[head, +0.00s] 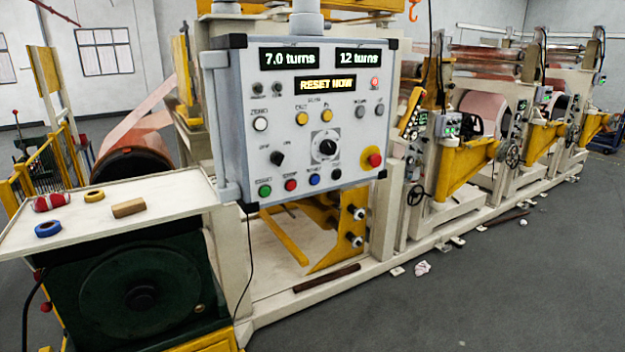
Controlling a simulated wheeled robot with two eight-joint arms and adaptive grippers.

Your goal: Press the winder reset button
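The winder's control panel (310,120) is a grey box facing me in the middle of the head view. Its displays read 7.0 turns (289,56), 12 turns (357,57) and an amber RESET NOW (325,84). The bottom row holds a green button (265,191), a red button (290,185), a blue button (314,179) and a black one (336,174). Their small labels are too blurred to tell surely which is the reset. Two yellow buttons (300,118), a white button (260,124) and a lit red one (375,82) sit higher. Neither gripper is in view.
A red mushroom stop button (374,158) on yellow sits at the panel's lower right, near the black rotary knob (327,148). A pale shelf (100,225) at left holds tape rolls and a block. Copper foil machines line the right; grey floor (480,300) in front is mostly clear.

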